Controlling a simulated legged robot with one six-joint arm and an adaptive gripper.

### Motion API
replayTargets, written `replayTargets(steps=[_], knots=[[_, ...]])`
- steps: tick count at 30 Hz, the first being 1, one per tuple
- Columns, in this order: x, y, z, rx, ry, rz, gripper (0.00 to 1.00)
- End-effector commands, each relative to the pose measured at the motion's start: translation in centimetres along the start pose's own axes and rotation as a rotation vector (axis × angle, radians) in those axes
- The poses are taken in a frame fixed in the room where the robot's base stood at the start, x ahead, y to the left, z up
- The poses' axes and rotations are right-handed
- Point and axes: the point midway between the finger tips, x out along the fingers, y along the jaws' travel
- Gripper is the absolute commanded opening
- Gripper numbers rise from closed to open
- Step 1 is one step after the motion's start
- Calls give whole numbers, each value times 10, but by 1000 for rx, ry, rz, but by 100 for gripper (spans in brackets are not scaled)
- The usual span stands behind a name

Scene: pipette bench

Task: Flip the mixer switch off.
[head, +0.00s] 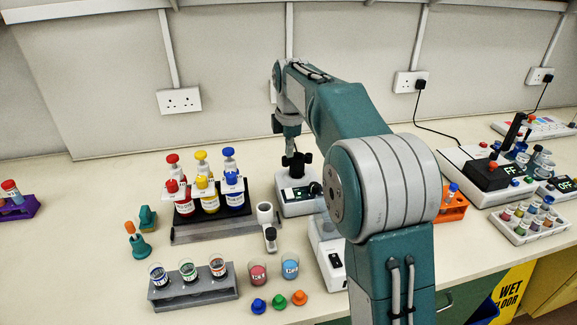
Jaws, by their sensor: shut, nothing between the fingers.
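A small white device with a lit green display (294,195), which looks like the mixer, stands at mid-bench just right of the bottle rack. A black knobbed part (297,163) rises above its top. My gripper (291,151) is shut and empty, pointing down at this black part. Whether it touches the device cannot be told from this angle. The switch cannot be made out clearly. My arm hides part of the bench to the right of the device.
A rack of red, yellow and blue bottles (206,199) stands close on the left. A grey tube rack (193,288) and loose caps lie in front. A white box with a black switch (335,261) is partly behind my arm. Devices with displays (486,176) stand at right.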

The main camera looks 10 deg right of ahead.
Motion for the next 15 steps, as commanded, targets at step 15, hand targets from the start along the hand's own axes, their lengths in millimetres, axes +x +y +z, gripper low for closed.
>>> replayTargets(steps=[15], knots=[[97,-1,0,0,0,-4,0]])
